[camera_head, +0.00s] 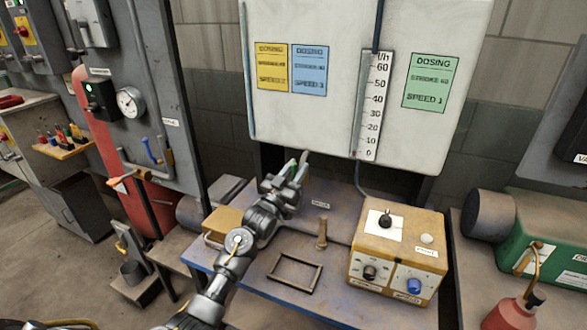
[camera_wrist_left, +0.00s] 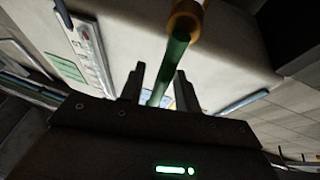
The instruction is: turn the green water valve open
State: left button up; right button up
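In the left wrist view, a green lever (camera_wrist_left: 171,62) runs down from an orange-brown ring-like fitting (camera_wrist_left: 187,20) into the space between my two fingers. My left gripper (camera_wrist_left: 158,72) is open, with a finger on each side of the lever and gaps showing beside it. I cannot tell whether either finger touches it. In the head view, my left gripper (camera_head: 297,165) is raised above the blue table, in front of the lower edge of the white tank. A small green piece shows at its fingers, and the gripper hides most of it. My right gripper is not in view.
A yellow control box (camera_head: 395,252) stands on the blue table (camera_head: 325,300), near an upright wooden peg (camera_head: 322,232) and a dark frame (camera_head: 294,272). The white tank (camera_head: 300,120) is behind. A green machine (camera_head: 548,235) is at right, a grey panel (camera_head: 140,90) at left.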

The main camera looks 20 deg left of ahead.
pick_arm(q)
jog(key=b+v, duration=0.2)
jog(key=v, duration=0.8)
jog(key=shift+s, duration=0.3)
jog(key=shift+a+f, duration=0.1)
jog(key=shift+a, duration=0.05)
